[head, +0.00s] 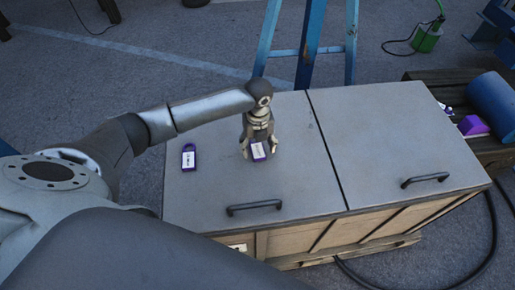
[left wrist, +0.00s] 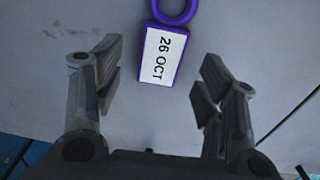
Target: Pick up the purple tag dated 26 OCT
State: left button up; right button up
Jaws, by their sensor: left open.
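The purple tag dated 26 OCT (left wrist: 163,57) lies flat on the grey crate lid, with a white label and a ring at its top end. In the head view this tag (head: 258,151) lies at my left gripper's fingertips. My left gripper (head: 257,156) points down over it, open and empty. In the left wrist view the open fingers of my left gripper (left wrist: 160,88) stand on either side, with the tag between and a little beyond them. Another purple tag (head: 188,158) lies to the left on the lid; its text is too small to read. My right gripper is not in view.
The crate's lid (head: 380,130) has two panels with black handles (head: 254,207) and much free room. A blue ladder (head: 308,50) stands behind. A blue cylinder (head: 492,105) and a purple object (head: 473,125) are at the right. A black cable runs on the floor.

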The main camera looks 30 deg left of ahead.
pick_arm(q)
notch_tip(320, 180, down, 2)
jog(key=shift+f, duration=0.1)
jog(key=c, duration=1.1)
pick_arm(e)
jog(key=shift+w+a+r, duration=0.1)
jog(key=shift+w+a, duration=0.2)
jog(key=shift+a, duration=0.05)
